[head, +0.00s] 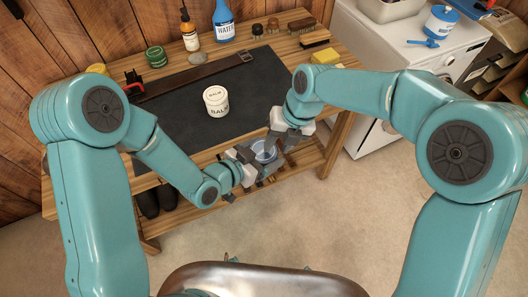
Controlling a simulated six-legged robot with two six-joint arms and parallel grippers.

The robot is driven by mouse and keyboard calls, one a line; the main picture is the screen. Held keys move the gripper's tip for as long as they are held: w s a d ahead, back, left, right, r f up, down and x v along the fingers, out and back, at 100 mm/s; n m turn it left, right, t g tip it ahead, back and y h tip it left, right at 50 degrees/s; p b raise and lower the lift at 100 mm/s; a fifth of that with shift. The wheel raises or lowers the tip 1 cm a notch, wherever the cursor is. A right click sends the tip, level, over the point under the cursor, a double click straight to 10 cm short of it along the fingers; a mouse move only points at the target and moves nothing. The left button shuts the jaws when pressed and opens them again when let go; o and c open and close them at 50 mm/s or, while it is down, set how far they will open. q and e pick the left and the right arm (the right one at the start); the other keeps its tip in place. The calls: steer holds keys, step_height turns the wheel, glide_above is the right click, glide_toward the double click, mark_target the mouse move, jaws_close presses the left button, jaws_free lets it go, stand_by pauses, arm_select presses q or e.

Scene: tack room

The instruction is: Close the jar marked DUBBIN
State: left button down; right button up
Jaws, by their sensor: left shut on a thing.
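My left gripper (254,157) is shut on a small bluish, see-through jar (264,150), held above the front edge of the bench. No label can be read on the jar from here, and the fingers hide much of it. My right gripper (279,143) is right beside the same jar, from the right and above. Its fingers overlap the jar and the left gripper, so I cannot tell whether it is open or shut. No DUBBIN mark is readable in the head view.
A white jar marked BALM (216,101) stands on the dark mat (180,112). Behind are a green tin (156,57), a brown pump bottle (189,30), a blue WATER bottle (223,22), a strap (190,80) and brushes (302,24). A yellow sponge (325,56) lies right.

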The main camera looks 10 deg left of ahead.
step_height(320, 180, up, 3)
steer(key=shift+s+r, duration=0.1)
steer(key=o, duration=0.6)
steer(key=shift+c, duration=0.2)
steer(key=v, duration=1.2)
